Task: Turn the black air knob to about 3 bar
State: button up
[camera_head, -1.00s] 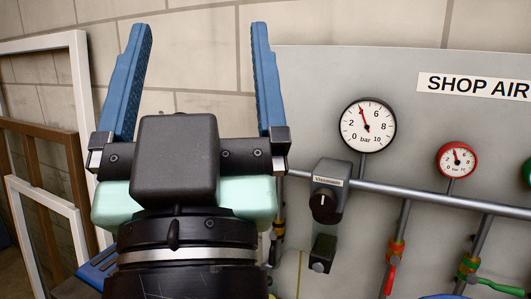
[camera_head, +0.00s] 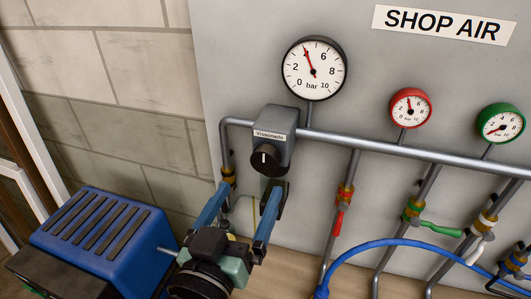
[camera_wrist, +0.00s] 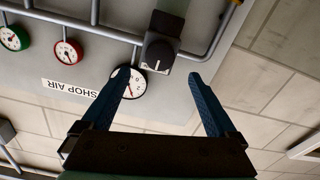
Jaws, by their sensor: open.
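The black air knob (camera_head: 265,160) sits on the front of a grey regulator box labelled "Viveonade" (camera_head: 275,138); its white mark points roughly up. It also shows in the wrist view (camera_wrist: 159,53), which is upside down. The large white bar gauge (camera_head: 315,70) stands above the regulator, with its needle near 4. My gripper (camera_head: 252,189) is open and empty, with two blue fingers. In the head view its tips appear just below the knob, on either side. In the wrist view the knob lies beyond the gap between the fingertips, apart from them.
A pipe (camera_head: 400,150) runs right from the regulator. Smaller red (camera_head: 410,107) and green (camera_head: 501,123) gauges, drop pipes with valves and a blue hose (camera_head: 400,243) are to the right. A blue ribbed box (camera_head: 100,235) stands at lower left.

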aim_at(263, 163)
jog(key=p+x, duration=0.3)
jog(key=x, duration=0.5)
jog(key=shift+w, duration=0.15)
jog(key=c, duration=1.4)
jog(key=shift+n, duration=2.9)
